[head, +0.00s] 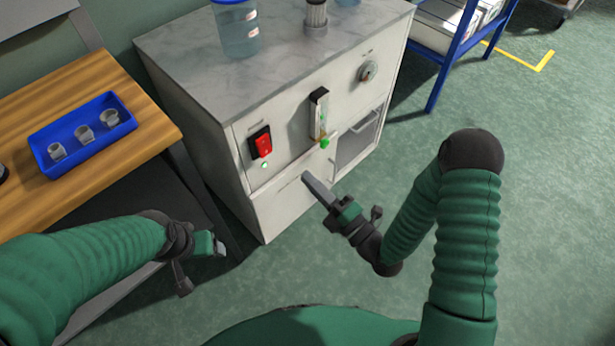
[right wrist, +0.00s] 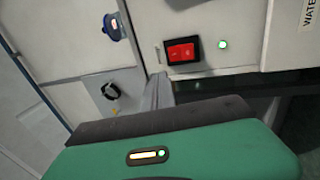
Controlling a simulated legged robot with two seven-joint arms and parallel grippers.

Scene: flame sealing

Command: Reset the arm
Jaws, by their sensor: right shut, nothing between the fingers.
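My right gripper (head: 318,188) is in front of the lower front of the white cabinet (head: 285,205). Its fingers are shut with nothing between them. In the right wrist view the gripper's fingers (right wrist: 158,92) point at the cabinet's panel, below and left of a red switch (right wrist: 183,51). My left gripper (head: 219,246) is at the lower left, clear of the cabinet. Its fingertips are small in the picture, and I cannot tell whether they are open.
A wooden table (head: 150,120) at the left bears a blue tray (head: 45,160) with several small cups. A clear container (head: 236,30) stands on the cabinet's marble top. A blue-framed rack (head: 455,60) is at the back right. The green floor (head: 540,200) at the right is clear.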

